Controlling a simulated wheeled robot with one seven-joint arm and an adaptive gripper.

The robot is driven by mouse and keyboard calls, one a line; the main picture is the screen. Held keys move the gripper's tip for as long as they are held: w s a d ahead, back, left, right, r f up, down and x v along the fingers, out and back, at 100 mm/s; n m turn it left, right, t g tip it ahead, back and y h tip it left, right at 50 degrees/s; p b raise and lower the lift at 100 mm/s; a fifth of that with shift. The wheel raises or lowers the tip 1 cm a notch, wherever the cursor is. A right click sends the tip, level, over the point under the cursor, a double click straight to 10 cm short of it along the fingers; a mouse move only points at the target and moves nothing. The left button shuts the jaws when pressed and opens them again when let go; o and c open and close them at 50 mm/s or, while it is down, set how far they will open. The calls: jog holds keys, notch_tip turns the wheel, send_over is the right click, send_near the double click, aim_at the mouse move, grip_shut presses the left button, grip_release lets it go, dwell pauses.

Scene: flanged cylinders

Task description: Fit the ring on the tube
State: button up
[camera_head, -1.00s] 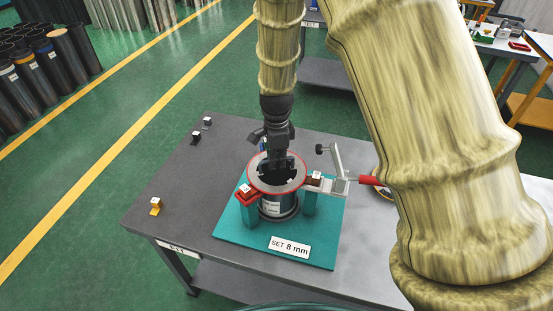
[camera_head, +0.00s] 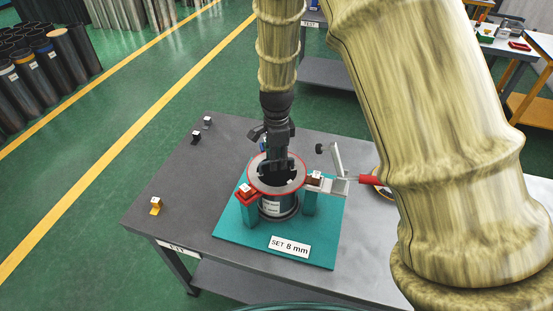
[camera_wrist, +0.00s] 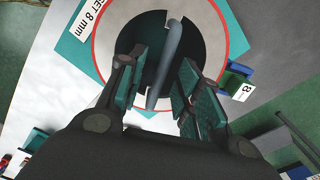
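The ring (camera_head: 262,187) is a flat pale flange with a red outer edge. It lies level at the top of the dark upright tube (camera_head: 279,210); I cannot tell how closely it is seated. In the wrist view the ring (camera_wrist: 105,40) surrounds a dark opening crossed by a grey bar (camera_wrist: 165,60). My gripper (camera_head: 277,172) points down over the opening. In the wrist view its fingers (camera_wrist: 162,90) are apart, one on each side of the bar, with visible gaps. The tube's far side is hidden.
A teal base plate (camera_head: 235,238) with a "SET 8 mm" label (camera_head: 290,247) carries the tube. Red-topped supports (camera_head: 246,194) flank it. A toggle clamp with a red handle (camera_head: 371,180) stands on the right.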

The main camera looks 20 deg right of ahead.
jog(key=shift+r, duration=2.95)
